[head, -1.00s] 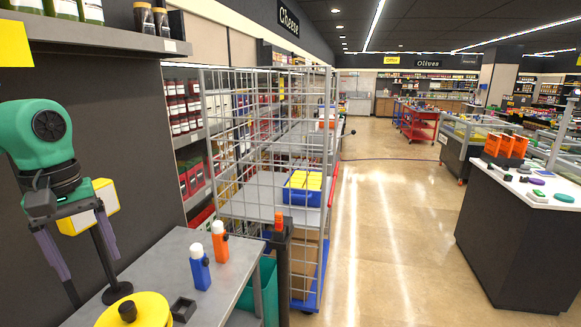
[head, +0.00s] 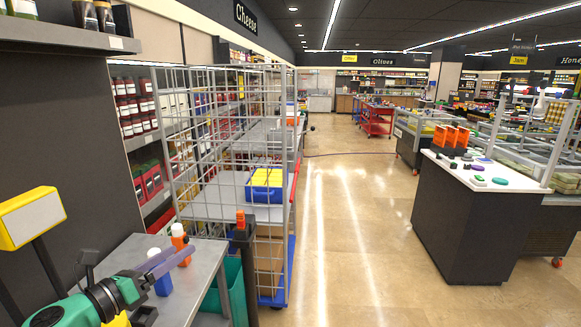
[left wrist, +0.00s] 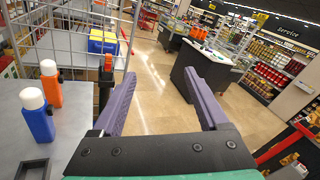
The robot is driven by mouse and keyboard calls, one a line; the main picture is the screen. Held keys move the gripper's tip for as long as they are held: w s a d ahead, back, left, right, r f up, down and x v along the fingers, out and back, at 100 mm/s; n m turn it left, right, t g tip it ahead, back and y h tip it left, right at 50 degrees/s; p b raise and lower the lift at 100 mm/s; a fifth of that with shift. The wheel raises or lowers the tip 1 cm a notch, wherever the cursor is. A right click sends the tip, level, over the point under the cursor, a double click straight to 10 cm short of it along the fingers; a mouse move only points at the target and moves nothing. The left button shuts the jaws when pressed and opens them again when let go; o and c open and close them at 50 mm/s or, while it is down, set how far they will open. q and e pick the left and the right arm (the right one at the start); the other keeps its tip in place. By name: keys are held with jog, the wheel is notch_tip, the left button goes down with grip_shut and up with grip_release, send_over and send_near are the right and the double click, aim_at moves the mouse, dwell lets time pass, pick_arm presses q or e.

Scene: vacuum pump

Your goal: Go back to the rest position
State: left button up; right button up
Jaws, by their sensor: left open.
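My left gripper (head: 168,266) is low at the left of the head view, at the end of my green and black forearm. Its purple fingers reach right over the grey table, past the blue bottle. In the left wrist view, the gripper (left wrist: 158,66) has its two fingers wide apart with nothing between them. The blue bottle (left wrist: 38,122) and orange bottle (left wrist: 52,88) stand on the table left of the fingers. In the head view the blue bottle (head: 162,284) is partly hidden by the gripper. My right gripper is in neither view.
The grey table (head: 205,262) lies below the gripper. A wire cage trolley (head: 232,212) with a blue crate (head: 264,194) stands beyond it. A dark post (head: 243,262) with an orange top stands by the table. The floor is open toward the dark counter (head: 465,220).

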pick_arm(q)
jog(key=s+a+f+n+g+y, duration=0.25)
jog(key=f+n+y, duration=0.25)
jog(key=f+n, duration=0.5)
jog(key=s+a+f+n+g+y, duration=0.1)
jog(key=s+a+f+n+y, duration=0.35)
jog(key=n, duration=0.95)
jog(key=s+d+f+n+g+h, duration=0.1)
jog(key=s+d+f+n+g, duration=0.3)
jog(key=s+d+f+n, duration=0.25)
jog(key=s+d+f+n+g+h, duration=0.1)
jog(key=s+d+f+n+g, duration=0.2)
jog(key=s+f+n+g, duration=0.35)
jog(key=s+f+m+b, duration=0.1)
jog(key=s+f+b, duration=0.15)
jog(key=f, duration=1.15)
jog(key=s+f+m+b, duration=0.1)
jog(key=s+f+b, duration=0.15)
jog(key=f, duration=1.15)
jog(key=s+a+f+b, duration=0.3)
jog(key=s+f+b, duration=0.2)
jog(key=s+f, duration=1.1)
notch_tip(320, 180, down, 3)
jog(key=shift+s+a+r+m+g, duration=0.2)
jog(key=shift+s+m+g, duration=0.05)
jog(key=shift+m+g, duration=0.05)
